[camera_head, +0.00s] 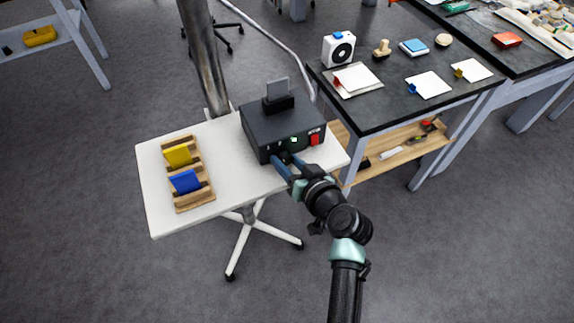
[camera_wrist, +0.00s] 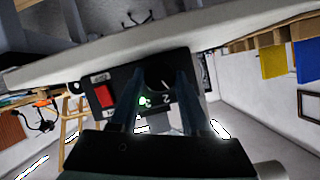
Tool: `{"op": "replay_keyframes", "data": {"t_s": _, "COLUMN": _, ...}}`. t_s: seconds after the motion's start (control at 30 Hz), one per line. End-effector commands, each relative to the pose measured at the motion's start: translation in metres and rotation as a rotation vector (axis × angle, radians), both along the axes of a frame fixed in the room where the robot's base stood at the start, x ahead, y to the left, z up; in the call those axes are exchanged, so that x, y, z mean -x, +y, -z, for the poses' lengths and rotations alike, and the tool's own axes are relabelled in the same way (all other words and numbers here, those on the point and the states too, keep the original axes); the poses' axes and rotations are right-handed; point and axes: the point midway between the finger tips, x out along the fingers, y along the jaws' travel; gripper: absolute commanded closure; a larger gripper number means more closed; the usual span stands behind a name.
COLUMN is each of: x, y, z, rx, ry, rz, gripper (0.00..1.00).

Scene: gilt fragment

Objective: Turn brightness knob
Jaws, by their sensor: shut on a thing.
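A dark box-shaped device (camera_head: 283,127) stands on a small white table (camera_head: 222,147), with a grey plate in the holder (camera_head: 278,97) on its top. Its front has a red switch (camera_head: 314,139) at the right and a small green light near it. My gripper (camera_head: 284,161) is at the device's front, left of the switch. In the wrist view its two blue fingers are on either side of the dark brightness knob (camera_wrist: 157,77), shut on it. The red switch also shows in the wrist view (camera_wrist: 103,96).
A wooden rack (camera_head: 191,192) with a yellow and a blue plate lies at the table's left. A metal column (camera_head: 205,60) rises behind. A dark-topped bench (camera_head: 395,97) with several small items stands at the right. The white table is bare between rack and device.

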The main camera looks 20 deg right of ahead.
Motion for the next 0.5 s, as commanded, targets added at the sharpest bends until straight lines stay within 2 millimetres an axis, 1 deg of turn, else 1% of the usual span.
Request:
{"op": "replay_keyframes", "data": {"t_s": 0.03, "x": 0.0001, "y": -0.0017, "z": 0.0032, "rx": -0.032, "ry": 0.001, "rz": 0.003, "gripper": 1.0}}
{"op": "replay_keyframes", "data": {"t_s": 0.2, "x": 0.0004, "y": -0.0024, "z": 0.0031, "rx": -0.134, "ry": 0.005, "rz": 0.003, "gripper": 1.0}}
{"op": "replay_keyframes", "data": {"t_s": 0.5, "x": 0.0004, "y": -0.0029, "z": 0.0017, "rx": -0.23, "ry": 0.009, "rz": 0.002, "gripper": 1.0}}
